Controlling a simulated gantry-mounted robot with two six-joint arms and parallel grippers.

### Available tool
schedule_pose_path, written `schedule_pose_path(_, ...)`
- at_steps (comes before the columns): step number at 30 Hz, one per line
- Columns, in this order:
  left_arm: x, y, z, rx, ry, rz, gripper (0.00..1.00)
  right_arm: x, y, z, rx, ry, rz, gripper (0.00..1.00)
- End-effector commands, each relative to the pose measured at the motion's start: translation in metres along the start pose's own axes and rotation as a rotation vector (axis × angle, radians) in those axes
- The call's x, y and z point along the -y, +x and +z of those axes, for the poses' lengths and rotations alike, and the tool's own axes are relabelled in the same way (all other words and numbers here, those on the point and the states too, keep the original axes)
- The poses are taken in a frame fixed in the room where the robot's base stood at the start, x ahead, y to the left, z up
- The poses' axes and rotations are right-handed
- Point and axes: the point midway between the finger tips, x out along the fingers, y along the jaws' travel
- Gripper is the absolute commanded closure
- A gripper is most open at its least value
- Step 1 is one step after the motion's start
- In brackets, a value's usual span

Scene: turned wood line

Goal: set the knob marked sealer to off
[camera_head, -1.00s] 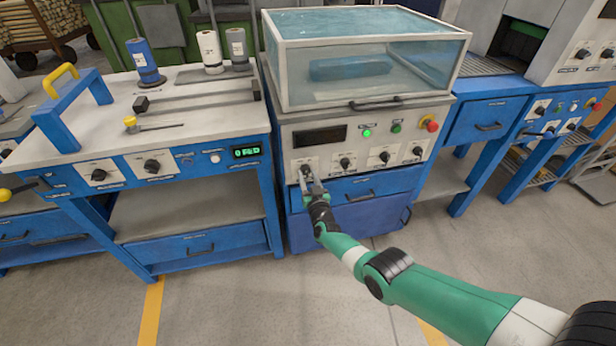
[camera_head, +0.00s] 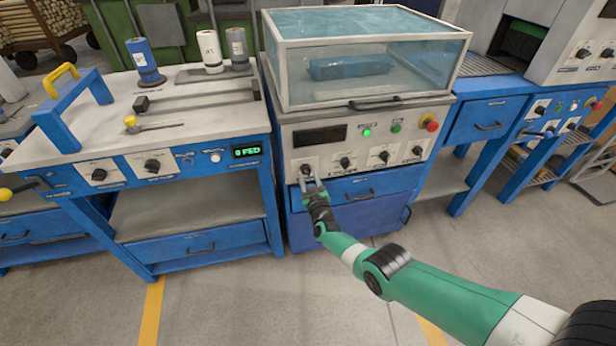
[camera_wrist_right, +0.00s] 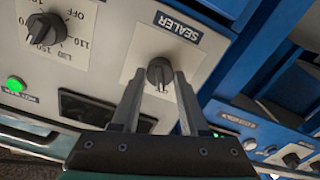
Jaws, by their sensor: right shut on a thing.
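The sealer knob (camera_wrist_right: 159,73) is a dark round knob on a pale square plate under a blue "SEALER" label (camera_wrist_right: 180,27). A light pointer line on it points down in the right wrist view. Its position marks cannot be read there. In the head view the knob (camera_head: 305,170) is the lower left one on the machine with the clear cover. My right gripper (camera_head: 311,184) is at the knob, one finger on each side, shut on it; the fingers also show in the right wrist view (camera_wrist_right: 160,84). My left gripper is not in view.
A temperature dial (camera_wrist_right: 45,35) with "OFF" and numbers sits beside the sealer plate, near a lit green lamp (camera_wrist_right: 15,85). More knobs (camera_head: 385,156) and a red button (camera_head: 431,125) are to the right. A blue drawer handle (camera_head: 361,197) lies just below.

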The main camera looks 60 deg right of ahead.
Motion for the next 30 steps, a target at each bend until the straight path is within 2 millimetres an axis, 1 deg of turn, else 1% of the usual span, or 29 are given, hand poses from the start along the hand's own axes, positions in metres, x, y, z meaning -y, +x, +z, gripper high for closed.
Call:
schedule_pose_path(4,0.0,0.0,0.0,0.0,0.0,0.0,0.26,0.001,-0.001,0.002,0.004,-0.002,-0.002,1.0)
schedule_pose_path(5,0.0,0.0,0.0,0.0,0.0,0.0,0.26,0.001,-0.001,0.002,0.004,-0.002,-0.002,0.53)
schedule_pose_path(9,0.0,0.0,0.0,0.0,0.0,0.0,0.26,0.001,0.0,0.001,0.003,-0.001,-0.002,0.27)
schedule_pose_path(10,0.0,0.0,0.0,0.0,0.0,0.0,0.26,0.0,0.0,0.001,0.003,-0.001,-0.002,0.26)
schedule_pose_path(17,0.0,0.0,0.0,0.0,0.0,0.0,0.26,0.0,0.0,0.0,0.001,0.0,-0.001,0.26)
schedule_pose_path(20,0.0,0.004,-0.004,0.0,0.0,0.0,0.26,0.0,-0.003,-0.001,0.002,0.0,-0.001,0.26)
schedule_pose_path(23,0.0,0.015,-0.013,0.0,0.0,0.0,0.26,-0.001,-0.013,-0.004,0.004,-0.001,-0.003,0.26)
schedule_pose_path(26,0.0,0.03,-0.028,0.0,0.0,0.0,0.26,-0.002,-0.031,-0.008,0.005,-0.001,-0.004,0.26)
schedule_pose_path(30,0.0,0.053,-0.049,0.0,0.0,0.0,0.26,-0.003,-0.065,-0.009,0.004,-0.002,-0.005,0.26)
